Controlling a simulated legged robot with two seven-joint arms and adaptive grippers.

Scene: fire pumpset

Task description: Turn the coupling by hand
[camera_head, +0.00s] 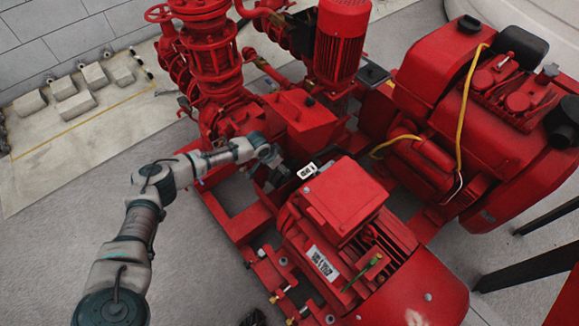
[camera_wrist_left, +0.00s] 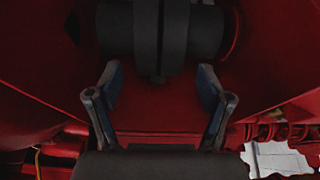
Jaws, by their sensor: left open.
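The coupling (camera_wrist_left: 160,38) is a dark, thick cylinder with two discs meeting at a narrow seam. It lies across the top middle of the left wrist view. My left gripper (camera_wrist_left: 160,85) is open, with one blue-grey finger on each side below the coupling. The space between the fingers is empty, and the fingers look apart from the coupling. In the head view my left gripper (camera_head: 273,157) reaches into the gap between the red pump casing and the red motor. The coupling is mostly hidden in the shadow there. My right gripper is not in view.
The red motor (camera_head: 345,200) stands right of the gripper, and the red pump casing (camera_head: 300,118) is behind it. Red pipes with a handwheel (camera_head: 158,12) rise at the back left. A red engine (camera_head: 490,110) fills the right. The grey floor (camera_head: 50,250) at left is open.

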